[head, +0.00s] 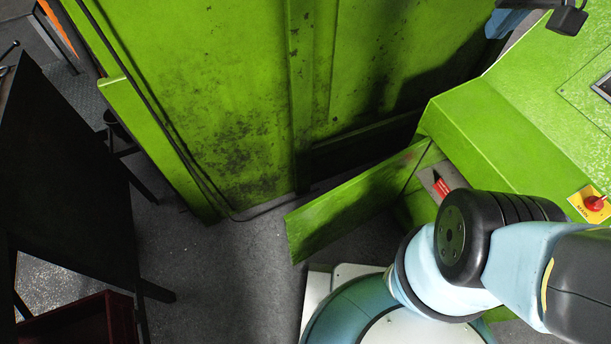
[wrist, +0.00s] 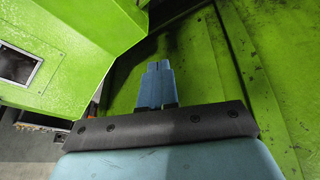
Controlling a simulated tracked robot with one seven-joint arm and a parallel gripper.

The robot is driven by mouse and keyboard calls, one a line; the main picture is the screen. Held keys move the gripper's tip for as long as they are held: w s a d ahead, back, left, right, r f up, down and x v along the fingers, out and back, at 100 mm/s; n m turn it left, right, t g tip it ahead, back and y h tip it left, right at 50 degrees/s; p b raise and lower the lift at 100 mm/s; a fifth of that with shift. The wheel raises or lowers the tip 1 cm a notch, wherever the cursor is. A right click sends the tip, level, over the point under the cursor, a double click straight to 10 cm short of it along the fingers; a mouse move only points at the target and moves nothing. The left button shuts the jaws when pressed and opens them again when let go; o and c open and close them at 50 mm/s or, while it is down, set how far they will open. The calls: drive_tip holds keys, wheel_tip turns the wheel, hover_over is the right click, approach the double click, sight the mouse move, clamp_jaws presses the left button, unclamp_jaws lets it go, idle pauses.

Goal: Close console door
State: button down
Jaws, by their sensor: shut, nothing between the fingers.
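The green console door (head: 350,202) stands open in the head view, swung out to the left from the green console (head: 535,105). A gap shows at its hinge side, with red items inside the opening. My arm hides the lower part of the opening. My gripper (wrist: 157,66) shows in the wrist view with its blue fingers together and empty. It is in front of the green press wall, with the console to its left. I cannot make out the door in the wrist view.
The tall green press wall (head: 230,90) stands behind the door, also seen in the wrist view (wrist: 200,60). A red switch on a yellow plate (head: 592,203) is on the console. A dark table (head: 60,170) stands left. Grey floor (head: 215,265) is clear between table and door.

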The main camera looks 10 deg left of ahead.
drive_tip(key=w+a+f+n+g, duration=0.2)
drive_tip(key=w+a+f+n, duration=0.15)
drive_tip(key=w+f, duration=0.35)
drive_tip(key=w+a+f+n+g, duration=0.2)
drive_tip(key=w+a+f+n, duration=0.15)
drive_tip(key=f, duration=0.65)
drive_tip(key=w+a+f+n+g, duration=0.2)
drive_tip(key=w+a+f+n, duration=0.15)
drive_tip(key=w+f, duration=0.35)
drive_tip(key=s+a+f+n+g+y, duration=0.15)
drive_tip(key=a+f, duration=0.25)
drive_tip(key=f, duration=0.5)
drive_tip(key=s+a+f+n+g+y, duration=0.1)
drive_tip(key=a+f+n, duration=0.25)
drive_tip(key=f, duration=0.55)
drive_tip(key=s+a+f+n+g+y, duration=0.1)
drive_tip(key=s+a+f, duration=0.5)
drive_tip(key=f, duration=0.5)
drive_tip(key=s+a+f+n+g+y, duration=0.1)
drive_tip(key=s+a+f+n, duration=0.1)
drive_tip(key=s+a+f, duration=0.3)
drive_tip(key=shift+s+a+f, duration=0.35)
drive_tip(key=shift+s+f, duration=2)
drive_tip(key=shift+f, duration=0.55)
drive_tip(key=shift+d+g, duration=0.25)
